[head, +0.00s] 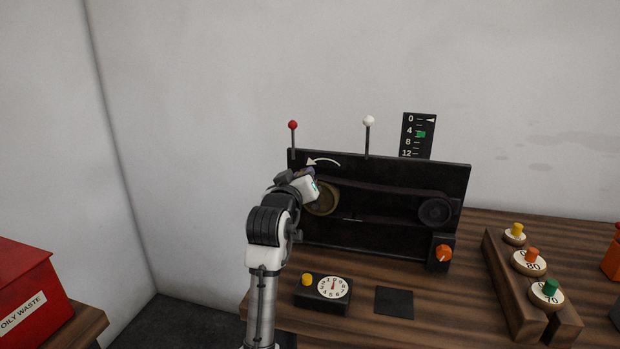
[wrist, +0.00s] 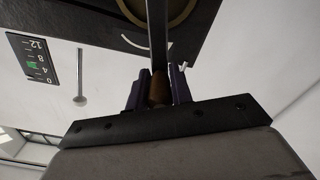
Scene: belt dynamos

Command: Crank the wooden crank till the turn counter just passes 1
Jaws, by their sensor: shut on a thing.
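My gripper (head: 297,180) is at the upper left of the black upright panel (head: 385,235), in front of the tan wheel (head: 322,199). In the wrist view its purple pads are shut on the brown wooden crank handle (wrist: 159,90). A dark crank bar (wrist: 158,40) crosses in front of the wheel (wrist: 178,8). In the head view my gripper and arm hide the crank. A round white dial (head: 333,287) with numbers and a red hand sits on a black box with a yellow knob (head: 307,280). The hand points roughly up; its exact reading is too small to tell.
A belt runs to a dark pulley (head: 435,211). A white curved arrow (head: 323,161) points left. A 0-to-12 scale (head: 418,135) has a white pointer near 0 and a green mark. Red-tipped (head: 293,125) and white-tipped (head: 369,120) rods rise above the panel. An orange knob (head: 443,252) is lower right.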

